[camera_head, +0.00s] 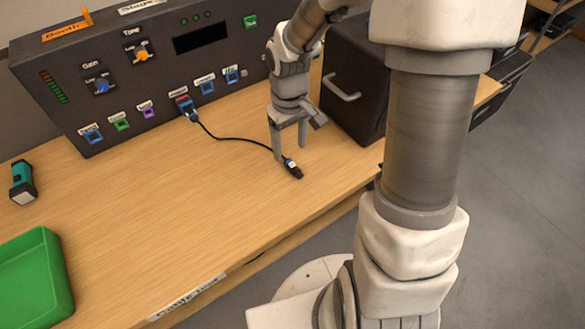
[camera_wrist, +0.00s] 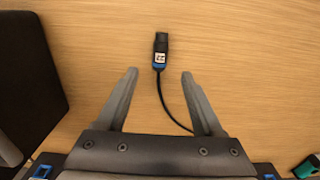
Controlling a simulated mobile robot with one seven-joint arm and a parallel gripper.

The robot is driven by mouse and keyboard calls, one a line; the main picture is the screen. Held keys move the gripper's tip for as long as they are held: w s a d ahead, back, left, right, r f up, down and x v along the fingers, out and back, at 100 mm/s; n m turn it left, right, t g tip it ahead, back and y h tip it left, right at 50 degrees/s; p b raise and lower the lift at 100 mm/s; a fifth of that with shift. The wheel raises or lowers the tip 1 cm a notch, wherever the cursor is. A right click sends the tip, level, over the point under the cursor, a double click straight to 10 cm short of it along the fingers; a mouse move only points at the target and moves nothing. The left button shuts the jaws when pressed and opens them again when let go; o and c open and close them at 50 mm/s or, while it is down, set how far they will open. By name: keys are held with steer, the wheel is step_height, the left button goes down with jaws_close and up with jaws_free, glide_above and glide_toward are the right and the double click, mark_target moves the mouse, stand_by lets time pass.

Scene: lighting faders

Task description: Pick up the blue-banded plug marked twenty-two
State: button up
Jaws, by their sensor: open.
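The blue-banded plug (camera_head: 292,168) lies on the table at the end of a black cable (camera_head: 235,139). The cable's other end sits in a socket of the dark panel. In the wrist view the plug (camera_wrist: 160,50) is black with a blue band and a white label, whose number is too small to read surely. My gripper (camera_head: 290,154) points down at the table, beside the plug in the head view. In the wrist view my gripper (camera_wrist: 159,73) is open and empty, and the plug lies just beyond the fingertips, roughly centred between them.
The dark control panel (camera_head: 172,62) stands along the back with knobs and coloured sockets. A dark cabinet (camera_head: 350,115) with a handle stands right of my gripper. A green tray (camera_head: 32,285) and a teal flashlight (camera_head: 22,182) are at the left. The middle of the table (camera_head: 190,225) is clear.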

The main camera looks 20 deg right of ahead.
mark_target(290, 161)
step_height(290, 161, down, 6)
steer(key=shift+r+b, duration=0.1)
steer(key=shift+b, duration=0.7)
jaws_close()
